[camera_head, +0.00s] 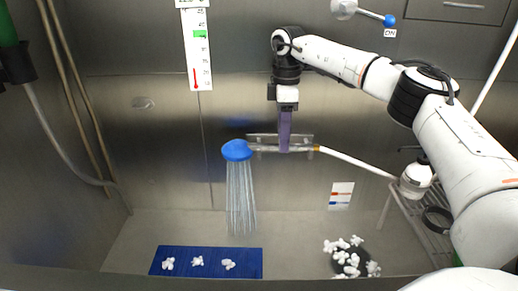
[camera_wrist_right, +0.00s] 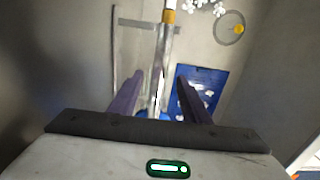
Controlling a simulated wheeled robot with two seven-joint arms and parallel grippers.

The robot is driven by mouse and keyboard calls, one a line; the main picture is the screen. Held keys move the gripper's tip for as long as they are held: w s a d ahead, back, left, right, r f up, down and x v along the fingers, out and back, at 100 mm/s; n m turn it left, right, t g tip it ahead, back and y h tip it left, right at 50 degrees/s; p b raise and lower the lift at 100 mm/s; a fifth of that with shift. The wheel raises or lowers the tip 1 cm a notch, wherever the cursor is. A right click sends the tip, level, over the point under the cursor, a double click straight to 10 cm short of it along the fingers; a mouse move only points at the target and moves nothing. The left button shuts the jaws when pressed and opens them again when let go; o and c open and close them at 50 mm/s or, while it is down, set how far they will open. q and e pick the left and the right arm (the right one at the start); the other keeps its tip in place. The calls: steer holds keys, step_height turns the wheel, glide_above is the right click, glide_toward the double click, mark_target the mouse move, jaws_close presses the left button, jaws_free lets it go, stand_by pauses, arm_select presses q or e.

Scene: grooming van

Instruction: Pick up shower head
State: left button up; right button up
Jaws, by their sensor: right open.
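The shower head has a blue round face (camera_head: 237,150) and a thin metal handle that lies level along a wall bracket (camera_head: 301,139). Water streams down from the face. A yellow collar joins the handle to a white hose (camera_head: 352,160) on the right. My right gripper (camera_head: 284,149) points down at the middle of the handle, with its purple fingers at the bracket. In the right wrist view, the handle (camera_wrist_right: 163,55) runs between the two spread fingers of the gripper (camera_wrist_right: 158,80), which is open. I cannot tell whether a finger touches it. My left gripper is out of view.
A blue mat (camera_head: 207,271) with white fluffy clumps lies on the tub floor. More clumps (camera_head: 350,258) lie around a dark drain at right. A wire rack (camera_head: 425,215) stands at right, and a thermometer strip (camera_head: 197,48) is on the back wall.

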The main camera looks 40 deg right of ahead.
step_height(320, 180, down, 2)
steer(key=shift+w+f, duration=0.1)
steer(key=shift+c, duration=0.3)
jaws_close()
steer(key=shift+r, duration=0.2)
